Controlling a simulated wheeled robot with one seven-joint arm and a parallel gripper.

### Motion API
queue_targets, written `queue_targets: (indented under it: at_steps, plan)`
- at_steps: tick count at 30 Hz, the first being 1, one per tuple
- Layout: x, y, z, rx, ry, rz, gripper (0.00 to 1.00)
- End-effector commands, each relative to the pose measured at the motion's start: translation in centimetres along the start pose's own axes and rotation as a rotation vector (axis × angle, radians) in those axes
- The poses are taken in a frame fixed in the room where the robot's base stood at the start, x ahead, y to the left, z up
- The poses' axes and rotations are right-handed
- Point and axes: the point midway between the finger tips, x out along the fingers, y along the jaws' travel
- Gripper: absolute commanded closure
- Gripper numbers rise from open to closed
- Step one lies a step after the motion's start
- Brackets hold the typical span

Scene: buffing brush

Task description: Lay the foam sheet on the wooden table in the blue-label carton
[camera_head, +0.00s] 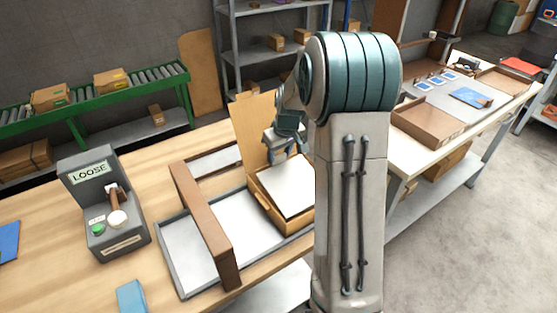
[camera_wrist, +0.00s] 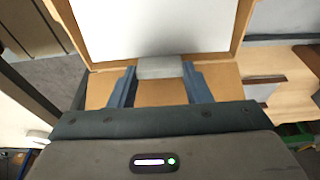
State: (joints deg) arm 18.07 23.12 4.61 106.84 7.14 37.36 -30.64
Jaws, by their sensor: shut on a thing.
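An open cardboard carton (camera_head: 266,208) stands on the wooden table (camera_head: 140,185), with a tall flap raised at its back. No blue label can be made out on it. A flat white sheet (camera_head: 290,185), apparently the foam sheet, lies at the carton's mouth, within its walls. My gripper (camera_head: 284,150) is at the carton's back side, partly hidden by my arm. In the wrist view, my gripper (camera_wrist: 159,69) is shut on a pale grey block-like piece at the edge of the white sheet (camera_wrist: 155,28). Whether the sheet rests on the carton's bottom cannot be told.
A brown bar-like frame (camera_head: 203,225) crosses a grey-rimmed tray (camera_head: 170,268) left of the carton. A grey stand marked LOOSE (camera_head: 103,205) holds a brush-like tool. A blue block (camera_head: 131,297) lies near the front. A second table with trays (camera_head: 428,123) stands right.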

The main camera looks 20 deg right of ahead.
Motion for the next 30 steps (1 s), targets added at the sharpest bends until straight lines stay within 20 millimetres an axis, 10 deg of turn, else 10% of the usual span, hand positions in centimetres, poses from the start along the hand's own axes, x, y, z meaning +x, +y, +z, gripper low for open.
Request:
queue_targets:
  at_steps: [21, 22, 24, 30]
  plan:
    - [2.9, 0.4, 0.9, 0.007, -0.001, 0.001, 0.98]
    - [2.9, 0.4, 0.9, 0.007, 0.000, 0.001, 0.53]
    - [2.8, 0.4, 0.9, 0.007, -0.001, 0.001, 0.34]
    - [2.8, 0.4, 0.9, 0.007, -0.001, 0.001, 0.34]
